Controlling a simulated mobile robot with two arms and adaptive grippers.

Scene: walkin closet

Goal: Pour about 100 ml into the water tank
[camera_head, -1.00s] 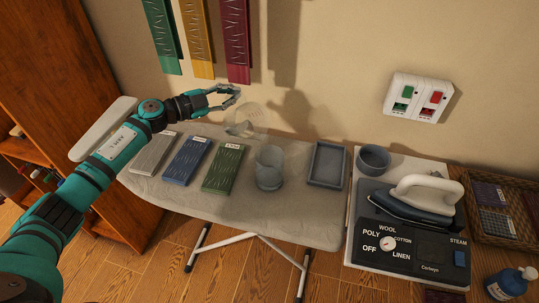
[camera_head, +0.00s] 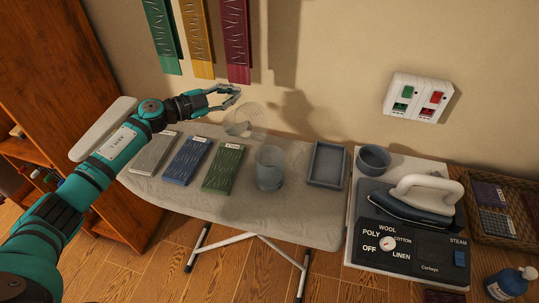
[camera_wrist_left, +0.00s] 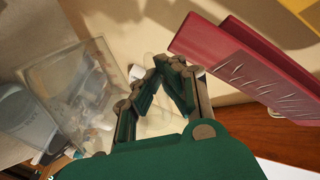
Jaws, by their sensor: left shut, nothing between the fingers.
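A clear vessel (camera_head: 243,121) is tilted just below the fingers of my left gripper (camera_head: 236,91), by the wall behind the ironing board. In the left wrist view this clear vessel (camera_wrist_left: 88,98) fills the left side, beside the shut fingers (camera_wrist_left: 168,65). I cannot tell what supports it or how much liquid is in it. A second clear vessel (camera_head: 269,170) stands upright on the board. I cannot tell for certain which vessel is the water tank. A small grey round pot (camera_head: 373,161) stands behind the iron. My right gripper is not in view.
The ironing board (camera_head: 290,222) also carries grey, blue and green slabs (camera_head: 223,168) and an empty grey tray (camera_head: 327,163). The iron (camera_head: 416,202) rests on its dial panel at right. Colored slats (camera_head: 236,40) hang above the gripper; a red one (camera_wrist_left: 250,65) is close.

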